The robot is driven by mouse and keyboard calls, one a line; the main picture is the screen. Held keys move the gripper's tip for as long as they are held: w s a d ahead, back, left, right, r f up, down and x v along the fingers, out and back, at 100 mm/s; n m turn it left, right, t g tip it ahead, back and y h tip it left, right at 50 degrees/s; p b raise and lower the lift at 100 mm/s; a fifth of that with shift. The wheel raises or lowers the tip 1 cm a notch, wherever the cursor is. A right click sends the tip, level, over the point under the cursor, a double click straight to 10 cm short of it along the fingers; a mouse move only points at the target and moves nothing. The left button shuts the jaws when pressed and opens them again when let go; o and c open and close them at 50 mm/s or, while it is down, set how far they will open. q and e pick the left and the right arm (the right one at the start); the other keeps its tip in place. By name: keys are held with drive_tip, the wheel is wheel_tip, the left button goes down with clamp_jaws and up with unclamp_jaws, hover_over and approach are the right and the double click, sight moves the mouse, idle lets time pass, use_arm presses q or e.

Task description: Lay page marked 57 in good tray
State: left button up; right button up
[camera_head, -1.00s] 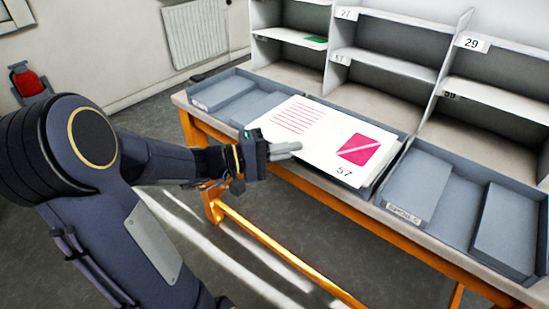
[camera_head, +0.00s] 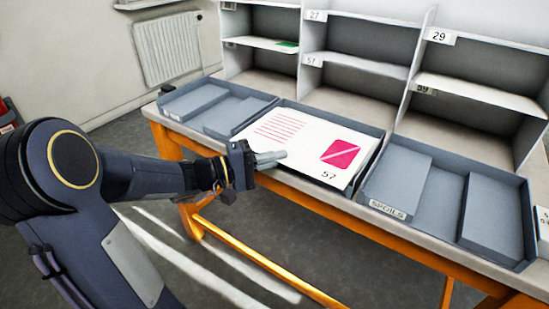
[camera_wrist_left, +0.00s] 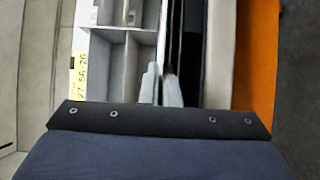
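The page marked 57 (camera_head: 300,143), white with pink lines and a pink square, lies flat over the middle grey-blue tray (camera_head: 374,157). It covers nearly all of that tray; I cannot tell whether it touches the bottom. My left gripper (camera_head: 272,158) is at the page's near left edge. Its two fingers are close together, one above the other, and appear shut on that edge. The fingers (camera_wrist_left: 163,88) also show in the left wrist view, with a narrow gap; the page's face does not show there. No "good" label is readable. My right gripper is out of view.
A tray labelled SPOILS (camera_head: 387,210) stands to the right, with grey blocks inside. Another tray (camera_head: 210,110) stands at the left. Numbered shelves (camera_head: 370,62) rise behind. The table's orange front edge (camera_head: 390,230) runs below the trays.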

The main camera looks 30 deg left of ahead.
use_arm(q)
drive_tip(key=o, duration=0.5)
drive_tip(key=shift+p+v, duration=0.35)
drive_tip(key=shift+v, duration=3.6)
